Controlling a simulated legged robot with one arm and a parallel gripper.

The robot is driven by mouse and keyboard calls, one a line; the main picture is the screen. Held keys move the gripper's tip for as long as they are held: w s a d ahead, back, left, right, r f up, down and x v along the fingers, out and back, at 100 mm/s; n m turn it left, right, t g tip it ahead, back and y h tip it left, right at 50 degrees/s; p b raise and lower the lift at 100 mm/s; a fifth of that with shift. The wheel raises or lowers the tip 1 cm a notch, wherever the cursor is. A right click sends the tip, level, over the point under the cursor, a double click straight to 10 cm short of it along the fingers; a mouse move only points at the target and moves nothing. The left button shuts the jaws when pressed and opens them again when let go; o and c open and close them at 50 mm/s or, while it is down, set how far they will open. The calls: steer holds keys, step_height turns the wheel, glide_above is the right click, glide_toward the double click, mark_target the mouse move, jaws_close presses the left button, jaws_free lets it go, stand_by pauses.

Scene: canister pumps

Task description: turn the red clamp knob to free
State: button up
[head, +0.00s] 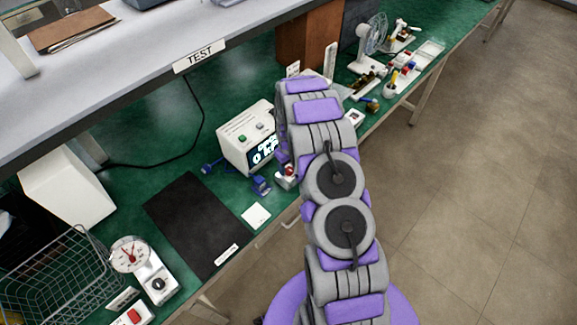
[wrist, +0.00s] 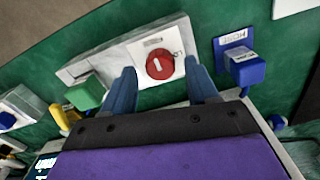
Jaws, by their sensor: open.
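The red clamp knob (wrist: 160,64) is round and sits on a white plate (wrist: 148,46) with partly hidden lettering beginning "LO". In the wrist view my gripper (wrist: 160,72) is open, with one blue finger to the left of the knob and one to the right. The fingers look apart from the knob, with a gap on each side; I cannot tell their height against it. The knob's pointer direction is not clear. In the head view the red knob (head: 290,170) shows small beside my arm, and my gripper is hidden there.
A blue block (wrist: 247,70) stands right of the knob, and a green block (wrist: 86,92) stands left. In the head view a white device with a screen (head: 246,138) is behind the knob. A black mat (head: 190,222) and a white square (head: 256,215) lie to the left.

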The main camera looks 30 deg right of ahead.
mark_target(289, 168)
step_height(289, 168, up, 17)
steer(key=shift+p, duration=0.4)
steer(key=shift+f, duration=0.1)
